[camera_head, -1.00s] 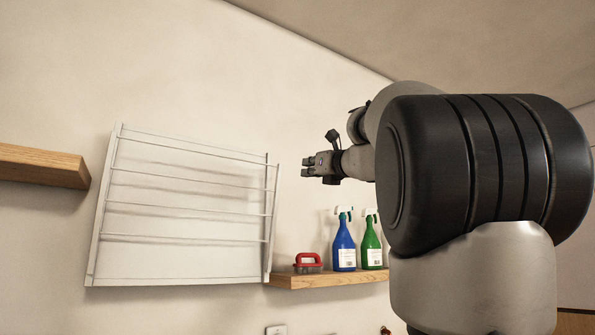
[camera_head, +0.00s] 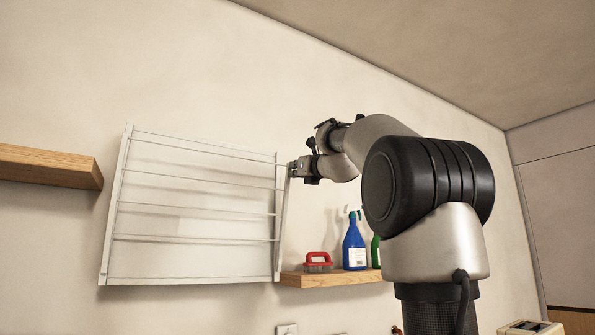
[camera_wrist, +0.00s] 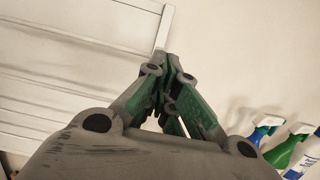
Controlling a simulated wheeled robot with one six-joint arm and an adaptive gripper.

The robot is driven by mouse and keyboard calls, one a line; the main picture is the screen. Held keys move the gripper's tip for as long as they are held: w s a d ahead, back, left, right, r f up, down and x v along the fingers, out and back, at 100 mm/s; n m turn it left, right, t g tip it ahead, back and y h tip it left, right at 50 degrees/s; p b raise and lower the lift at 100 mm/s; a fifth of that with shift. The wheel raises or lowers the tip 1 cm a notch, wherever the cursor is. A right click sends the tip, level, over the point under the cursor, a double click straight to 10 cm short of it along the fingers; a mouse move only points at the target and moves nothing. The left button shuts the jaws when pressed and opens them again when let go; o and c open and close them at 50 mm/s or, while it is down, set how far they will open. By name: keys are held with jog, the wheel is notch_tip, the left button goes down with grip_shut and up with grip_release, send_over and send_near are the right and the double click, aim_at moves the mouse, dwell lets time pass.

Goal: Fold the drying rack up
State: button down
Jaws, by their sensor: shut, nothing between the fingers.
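The white drying rack (camera_head: 192,279) is on the wall at left centre in the head view, with several thin horizontal rods between its side rails. Its right side rail (camera_head: 283,215) slants slightly out from the wall toward the top, so the frame stands nearly upright with a narrow gap at the top. My gripper (camera_head: 292,169) is shut and empty at the upper right corner of the rack. In the wrist view the closed fingertips (camera_wrist: 168,60) lie close to the end of the rack's rail (camera_wrist: 164,28). I cannot tell whether they touch.
A wooden shelf (camera_head: 330,279) at the rack's lower right holds a red-handled brush (camera_head: 318,262), a blue spray bottle (camera_head: 354,245) and a green one (camera_head: 376,252). Another wooden shelf (camera_head: 50,167) is at left. The wall above the rack is clear.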

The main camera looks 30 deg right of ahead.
jog(key=w, duration=0.4)
jog(key=shift+r, duration=0.4)
jog(key=shift+w+r, duration=0.15)
jog(key=shift+r, duration=0.2)
